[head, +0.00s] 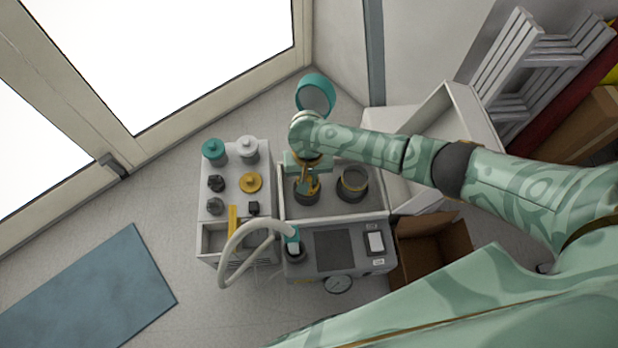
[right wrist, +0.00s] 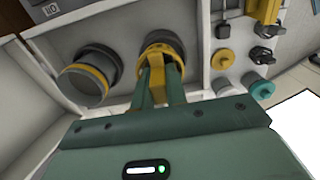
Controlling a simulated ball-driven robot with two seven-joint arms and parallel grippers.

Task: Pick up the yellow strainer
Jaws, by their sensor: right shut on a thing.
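The yellow strainer (head: 313,184) is at the left dark round cup (head: 306,196) in the white tray, partly hidden under my right gripper (head: 308,172). In the right wrist view the yellow strainer (right wrist: 152,52) shows as a yellow rim at the cup's mouth, with a yellow upright part between my fingers. My right gripper (right wrist: 159,84) is shut on that upright part. The strainer appears to be still in or right at the cup; I cannot tell if it is lifted. My left gripper is not in view.
A second dark cup with a yellowish ring (head: 352,184) stands close on the right. A white block with knobs (head: 232,169) is on the left. The compressor panel (head: 336,250) and a pale hose (head: 232,262) lie in front. A cardboard box (head: 432,243) is at right.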

